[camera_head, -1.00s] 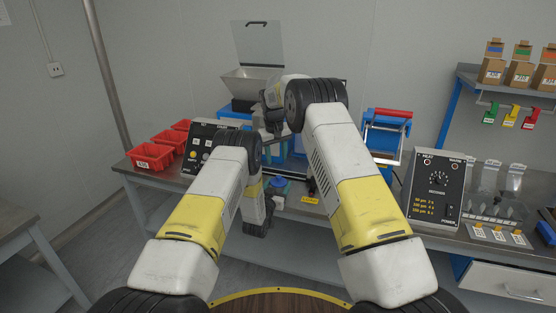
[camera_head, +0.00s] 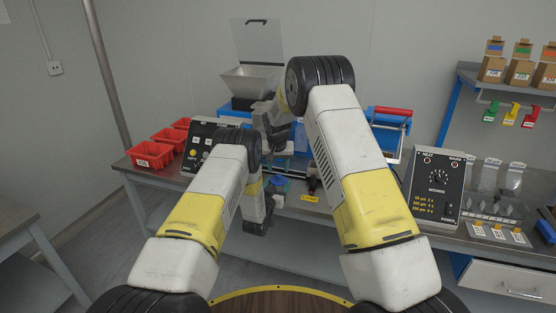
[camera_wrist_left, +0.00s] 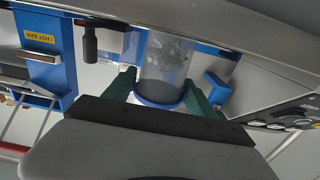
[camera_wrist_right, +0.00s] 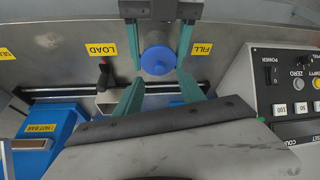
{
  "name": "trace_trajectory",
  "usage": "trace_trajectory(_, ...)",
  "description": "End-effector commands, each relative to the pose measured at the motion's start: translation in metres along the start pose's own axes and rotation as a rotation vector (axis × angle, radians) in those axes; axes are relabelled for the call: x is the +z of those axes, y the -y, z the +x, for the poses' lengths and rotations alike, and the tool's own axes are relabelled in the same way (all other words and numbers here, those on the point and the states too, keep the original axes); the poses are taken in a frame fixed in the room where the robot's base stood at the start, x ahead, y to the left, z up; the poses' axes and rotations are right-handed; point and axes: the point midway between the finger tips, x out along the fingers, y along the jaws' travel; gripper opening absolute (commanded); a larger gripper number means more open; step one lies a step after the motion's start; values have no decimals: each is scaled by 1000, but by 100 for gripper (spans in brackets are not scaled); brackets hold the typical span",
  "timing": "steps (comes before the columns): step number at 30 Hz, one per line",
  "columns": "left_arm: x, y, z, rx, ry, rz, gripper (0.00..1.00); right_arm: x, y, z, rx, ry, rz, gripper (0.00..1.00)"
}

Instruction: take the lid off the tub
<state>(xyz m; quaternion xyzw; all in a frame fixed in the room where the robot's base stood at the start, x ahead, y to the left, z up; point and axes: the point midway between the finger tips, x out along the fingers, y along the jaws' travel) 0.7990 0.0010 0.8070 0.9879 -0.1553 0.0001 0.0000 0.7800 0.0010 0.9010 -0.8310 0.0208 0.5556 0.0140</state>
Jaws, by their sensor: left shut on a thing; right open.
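The tub (camera_wrist_left: 168,62) is a clear container with grey pieces inside and a blue rim at its near end in the left wrist view. My left gripper (camera_wrist_left: 160,94) has its green fingers on either side of the tub and is shut on it. The head view largely hides both gripper tips.
The bench front edge carries yellow LOAD (camera_wrist_right: 102,49) and FILL (camera_wrist_right: 202,48) labels. A control box (camera_wrist_right: 285,85) with buttons stands close by on the right in that view. Red bins (camera_head: 152,155), a hopper (camera_head: 249,82) and a heat-sealer panel (camera_head: 437,188) occupy the bench.

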Motion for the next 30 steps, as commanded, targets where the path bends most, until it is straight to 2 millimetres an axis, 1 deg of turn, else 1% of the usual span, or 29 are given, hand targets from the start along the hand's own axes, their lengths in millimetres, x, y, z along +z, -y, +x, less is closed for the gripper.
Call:
trace_trajectory(1, -1, 0, 0, 0, -1, 0, 0, 0, -1, 10, 1, 1, 0, 46)
trace_trajectory(3, -1, 0, 0, 0, -1, 0, 0, 1, -1, 22, 0, 1, 0, 46)
trace_trajectory(9, -1, 0, 0, 0, -1, 0, 0, 0, 0, 43, 1, 0, 0, 46)
trace_trajectory(13, -1, 0, 0, 0, -1, 0, 0, 0, -1, 48, 0, 0, 0, 46)
trace_trajectory(20, -1, 0, 0, 0, -1, 0, 0, 0, 0, 48, 0, 0, 0, 46)
trace_trajectory(21, -1, 0, 0, 0, -1, 0, 0, 0, 0, 48, 0, 0, 0, 44)
trace_trajectory(23, -1, 0, 0, 0, -1, 0, 0, 0, 0, 48, 0, 0, 0, 33)
trace_trajectory(27, -1, 0, 0, 0, -1, 0, 0, 0, 0, 48, 0, 0, -1, 5)
trace_trajectory(28, -1, 0, 0, 0, -1, 0, 0, 0, 0, 48, 0, 0, -1, 0)
trace_trajectory(30, -1, 0, 0, 0, -1, 0, 0, 0, 0, 48, 0, 0, -1, 0)
